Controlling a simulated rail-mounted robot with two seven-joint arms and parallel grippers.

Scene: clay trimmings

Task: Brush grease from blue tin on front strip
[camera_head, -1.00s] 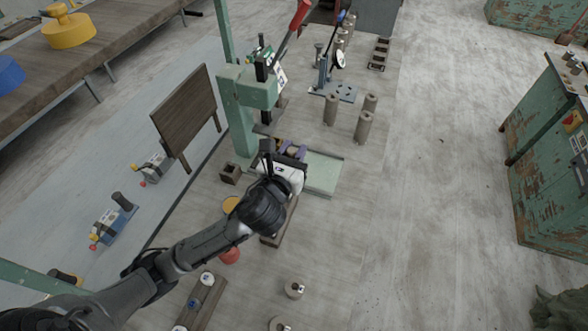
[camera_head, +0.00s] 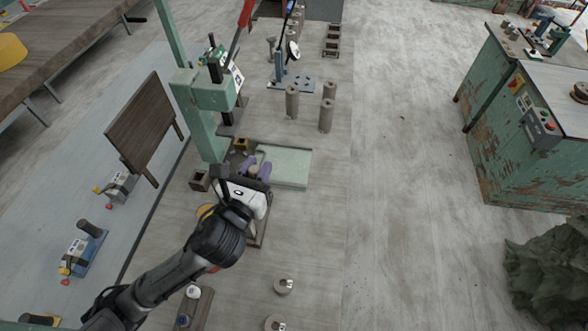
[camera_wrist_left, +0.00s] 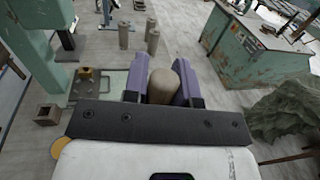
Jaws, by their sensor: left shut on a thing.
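My left gripper (camera_head: 257,168) has purple fingers and is shut on a beige, rounded piece, which shows between them in the left wrist view (camera_wrist_left: 163,86). The piece looks like the end of a handle; its lower part is hidden. The gripper is beside the pale green plate (camera_head: 290,167) of the press. A narrow wooden strip (camera_head: 203,305) with small white and blue pieces lies at the near left. A yellow disc (camera_head: 204,210) is partly hidden behind my arm. My right gripper is not in view.
The green press (camera_head: 205,95) stands behind the gripper, with a brown box (camera_head: 200,180) at its foot. Several grey cylinders (camera_head: 327,115) stand farther back. Ring-shaped pieces (camera_head: 283,286) lie near the front. A green cabinet (camera_head: 500,130) is at the right. The floor between is clear.

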